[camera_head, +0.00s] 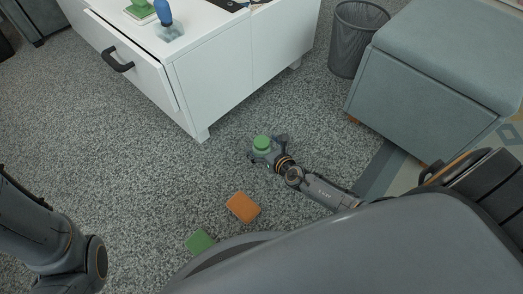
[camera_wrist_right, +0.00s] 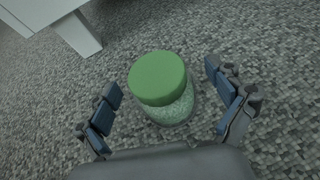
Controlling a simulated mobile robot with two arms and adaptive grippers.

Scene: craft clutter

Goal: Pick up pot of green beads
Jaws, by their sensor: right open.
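The pot of green beads (camera_head: 262,143) stands upright on the grey carpet, with a green lid and a clear body. It also shows in the right wrist view (camera_wrist_right: 160,80), where pale green beads show through its side. My right gripper (camera_head: 266,151) is low over the carpet at the pot. In the right wrist view my right gripper (camera_wrist_right: 164,92) is open, with one finger on each side of the pot and a gap on both sides. My left arm shows at the left edge of the head view, but its gripper is out of view.
A white cabinet (camera_head: 206,66) with a partly open drawer stands behind the pot. An orange block (camera_head: 243,207) and a green block (camera_head: 200,242) lie nearer on the carpet. A mesh bin (camera_head: 357,40) and a grey-blue ottoman (camera_head: 425,95) stand at the right.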

